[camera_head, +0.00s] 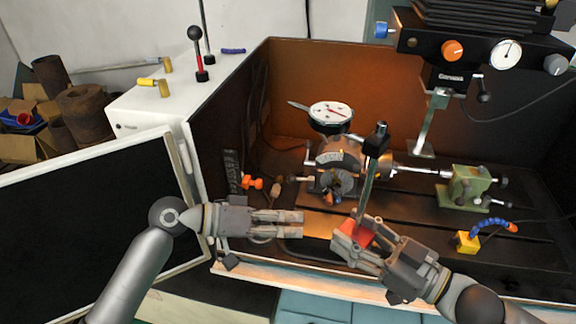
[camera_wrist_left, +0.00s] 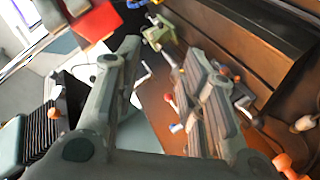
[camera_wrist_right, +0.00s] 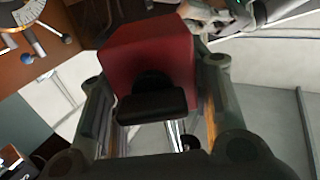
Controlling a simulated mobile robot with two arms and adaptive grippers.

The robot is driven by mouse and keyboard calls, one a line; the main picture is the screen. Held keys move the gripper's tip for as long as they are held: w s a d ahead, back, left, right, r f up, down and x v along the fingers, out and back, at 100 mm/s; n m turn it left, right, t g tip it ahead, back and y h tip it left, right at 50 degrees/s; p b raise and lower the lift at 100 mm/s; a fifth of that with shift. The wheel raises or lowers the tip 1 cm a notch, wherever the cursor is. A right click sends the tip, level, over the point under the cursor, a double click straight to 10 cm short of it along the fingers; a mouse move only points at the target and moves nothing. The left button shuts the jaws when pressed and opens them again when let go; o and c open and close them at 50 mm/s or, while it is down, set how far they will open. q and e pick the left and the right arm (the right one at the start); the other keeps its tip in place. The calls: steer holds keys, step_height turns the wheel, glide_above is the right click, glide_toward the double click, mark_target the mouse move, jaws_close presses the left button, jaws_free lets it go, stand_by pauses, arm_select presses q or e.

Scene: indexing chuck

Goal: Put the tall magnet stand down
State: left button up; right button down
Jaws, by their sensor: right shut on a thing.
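The tall magnet stand has a red block base (camera_head: 357,234) and a steel post rising to a black clamp, beside a white-faced dial gauge (camera_head: 330,114). My right gripper (camera_head: 360,238) is shut on the red base, near the machine's front edge. In the right wrist view the red base (camera_wrist_right: 150,55) sits between the fingers, with the black clamp in front of it. I cannot tell whether its underside touches the bed. My left gripper (camera_head: 301,225) is open and empty, just left of the stand. Its spread fingers also show in the left wrist view (camera_wrist_left: 165,85).
The indexing chuck (camera_head: 338,155) stands behind the stand. A green tailstock (camera_head: 467,187) and a yellow block with a blue hose (camera_head: 467,242) are to the right. An orange-knobbed part (camera_head: 252,182) lies left. The dark slotted bed (camera_head: 415,215) has bare room right of the stand.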

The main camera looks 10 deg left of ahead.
steer(key=shift+r, duration=0.25)
arm_select(q)
steer(key=s+d+r+m+h, duration=0.1)
steer(key=s+r+m+h, duration=0.15)
steer(key=r+m, duration=0.55)
steer(key=s+d+r+m+h, duration=0.1)
steer(key=s+r+m+h, duration=0.2)
steer(key=r, duration=0.9)
steer(key=w+d+y, duration=0.1)
steer(key=w+d, duration=0.2)
steer(key=d, duration=0.8)
steer(key=shift+d+r+g, duration=0.2)
steer(key=shift+d+g, duration=0.1)
jaws_close()
steer(key=shift+w, duration=0.1)
arm_select(e)
steer(key=c, duration=1.2)
jaws_free()
steer(key=o, duration=0.5)
steer(key=shift+c, duration=0.2)
arm_select(q)
steer(key=shift+r, duration=0.15)
arm_select(e)
steer(key=shift+o, duration=0.2)
steer(key=shift+f, duration=0.15)
